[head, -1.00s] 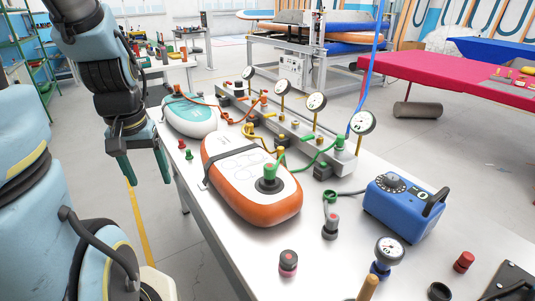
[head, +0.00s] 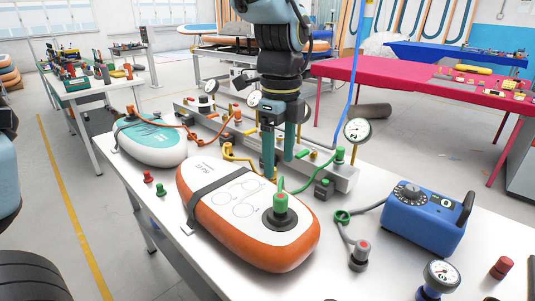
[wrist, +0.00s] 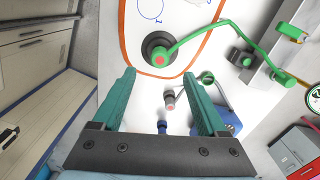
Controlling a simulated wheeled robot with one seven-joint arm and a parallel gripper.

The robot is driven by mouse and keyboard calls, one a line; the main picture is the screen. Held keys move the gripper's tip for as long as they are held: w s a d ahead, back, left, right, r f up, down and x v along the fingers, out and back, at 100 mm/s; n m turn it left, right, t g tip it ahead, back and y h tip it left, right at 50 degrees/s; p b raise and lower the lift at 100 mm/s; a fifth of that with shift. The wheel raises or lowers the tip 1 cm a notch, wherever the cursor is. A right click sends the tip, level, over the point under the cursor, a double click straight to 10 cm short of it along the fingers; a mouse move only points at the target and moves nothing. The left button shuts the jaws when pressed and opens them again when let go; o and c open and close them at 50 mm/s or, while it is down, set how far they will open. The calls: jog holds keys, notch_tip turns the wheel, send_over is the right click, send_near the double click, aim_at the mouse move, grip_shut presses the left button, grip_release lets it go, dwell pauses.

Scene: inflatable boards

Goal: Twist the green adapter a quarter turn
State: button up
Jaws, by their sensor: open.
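The green adapter (head: 281,202) stands upright in the dark valve of the white and orange inflatable board (head: 207,171). A green hose runs from it to the manifold (head: 330,173) behind. My gripper (head: 278,165) points down in the head view, open and empty, above and behind the adapter. In the wrist view my gripper's two teal fingers (wrist: 164,100) are spread wide. There the adapter (wrist: 160,60) shows beyond the fingertips, in its dark round valve seat, apart from the fingers.
A blue pump box (head: 425,218) with a dial stands to the right on the table. A grey hose end (head: 360,255) and a gauge (head: 440,276) stand near the front. A teal and white board (head: 150,141) lies at left. Upright gauges (head: 357,131) line the manifold.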

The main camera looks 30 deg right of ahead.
aim_at(279, 195)
notch_tip(279, 195, down, 11)
jog(key=shift+r+p, duration=0.15)
jog(key=shift+p, duration=0.85)
grip_shut()
dwell(0.6)
